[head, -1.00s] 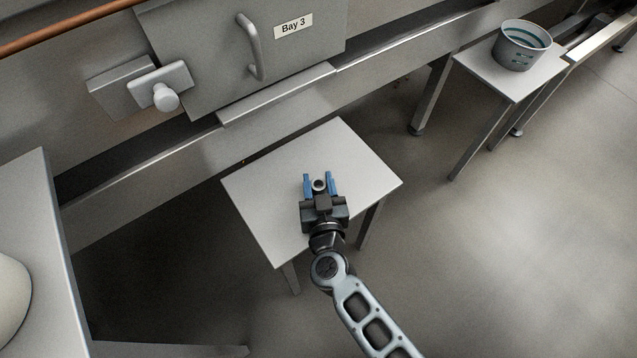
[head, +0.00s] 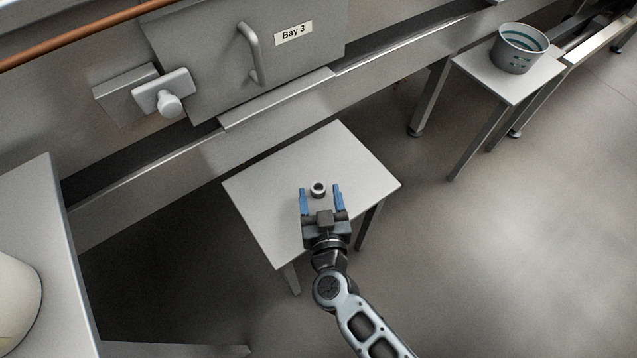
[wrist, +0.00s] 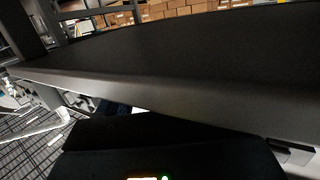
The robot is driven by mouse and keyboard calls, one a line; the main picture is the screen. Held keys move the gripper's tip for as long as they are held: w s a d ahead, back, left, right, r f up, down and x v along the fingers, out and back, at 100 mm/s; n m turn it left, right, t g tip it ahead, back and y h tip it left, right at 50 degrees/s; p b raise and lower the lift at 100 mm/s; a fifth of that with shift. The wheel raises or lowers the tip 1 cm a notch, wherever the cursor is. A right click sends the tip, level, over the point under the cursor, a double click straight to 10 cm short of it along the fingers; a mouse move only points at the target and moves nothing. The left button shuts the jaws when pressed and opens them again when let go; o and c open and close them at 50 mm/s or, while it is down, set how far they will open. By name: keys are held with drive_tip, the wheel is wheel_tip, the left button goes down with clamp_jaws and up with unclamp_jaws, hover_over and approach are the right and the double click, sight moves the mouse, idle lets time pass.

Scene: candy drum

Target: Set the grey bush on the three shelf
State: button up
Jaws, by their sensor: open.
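The grey bush (head: 318,189), a small ring with a dark hole, stands on the pale top of the small table (head: 290,165) below the door labelled Bay 3, which I take as the three shelf. My gripper (head: 321,198) is open, with its blue fingers spread on either side of the bush and a visible gap to each. The bush sits near the fingertips. The wrist view shows mostly a dark surface close up; neither the bush nor the fingertips can be made out there.
The Bay 3 door (head: 245,50) has a bar handle, with a knobbed latch (head: 164,95) at its left. A grey bucket (head: 519,50) stands on another small table (head: 505,82) at the upper right. A pale rounded object (head: 15,305) is at the lower left. Open floor lies right.

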drive_tip(key=p+v, duration=0.2)
drive_tip(key=v, duration=0.7)
drive_tip(key=s+d+r+t, duration=0.1)
drive_tip(key=s+d+r, duration=0.9)
drive_tip(key=s+d, duration=0.4)
drive_tip(key=s+d+r+g+h, duration=0.1)
drive_tip(key=s+d+r, duration=0.1)
drive_tip(key=s+r, duration=0.4)
drive_tip(key=s+d+r+m+g+h, duration=0.1)
drive_tip(key=s+d+r, duration=0.2)
drive_tip(key=s+r, duration=0.3)
wheel_tip(320, 180, up, 3)
drive_tip(key=shift+s+d+r, duration=0.1)
drive_tip(key=shift+s+d, duration=0.1)
drive_tip(key=shift+d, duration=0.1)
